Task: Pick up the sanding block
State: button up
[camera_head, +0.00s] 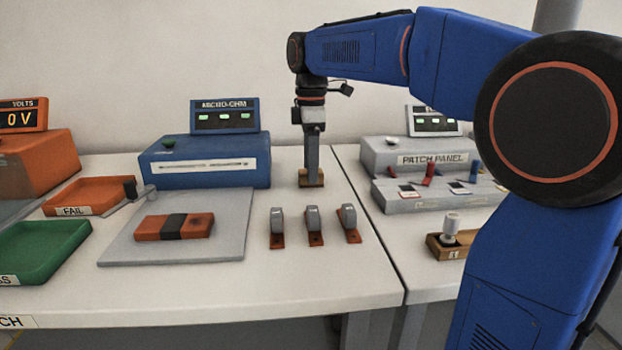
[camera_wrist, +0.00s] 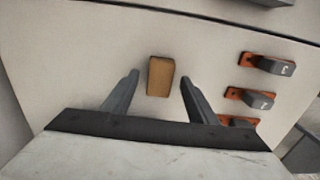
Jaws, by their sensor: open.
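The sanding block is a small tan-brown block (camera_wrist: 161,77) lying on the white table in the wrist view. It stands between the two fingers of my gripper (camera_wrist: 157,85), which are spread apart with a gap on each side. In the head view my gripper (camera_head: 310,172) points straight down over the block (camera_head: 312,180), whose brown edges show at the fingertips. The head view does not show the gap between the fingers.
Several numbered grey clamps on orange-brown bases (camera_head: 313,226) stand in a row in front of my gripper. A blue micro-ohm unit (camera_head: 205,162) is to the left. A grey plate (camera_head: 180,248) carries an orange and black bar. A patch panel (camera_head: 433,160) is right, past a table seam.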

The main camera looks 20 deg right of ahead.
jog(key=shift+f, duration=0.15)
jog(key=c, duration=1.3)
jog(key=shift+o, duration=0.2)
notch_tip(320, 180, up, 10)
